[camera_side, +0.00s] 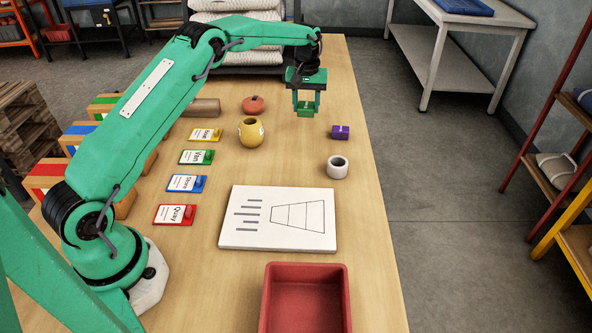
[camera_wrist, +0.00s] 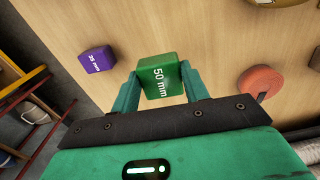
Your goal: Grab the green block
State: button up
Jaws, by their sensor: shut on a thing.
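The green block (camera_side: 305,109) is between the two fingers of my gripper (camera_side: 306,103) in the side view, toward the far end of the table. In the wrist view the green block (camera_wrist: 161,80) is marked "50 mm" and sits between the fingertips of my gripper (camera_wrist: 160,88). The gripper is shut on it. I cannot tell for certain whether the block touches the table or is slightly above it.
A purple block (camera_side: 340,132) lies to the right, with a white ring (camera_side: 337,167) nearer. A yellow pot (camera_side: 251,132) and a reddish round thing (camera_side: 253,105) stand to the left. A white board (camera_side: 278,243) and a red tray (camera_side: 270,310) are nearer the camera.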

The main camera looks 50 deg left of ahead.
jog(key=s+d+r, duration=0.2)
jog(key=d+r, duration=0.3)
jog(key=d, duration=0.3)
jog(key=shift+s, duration=0.25)
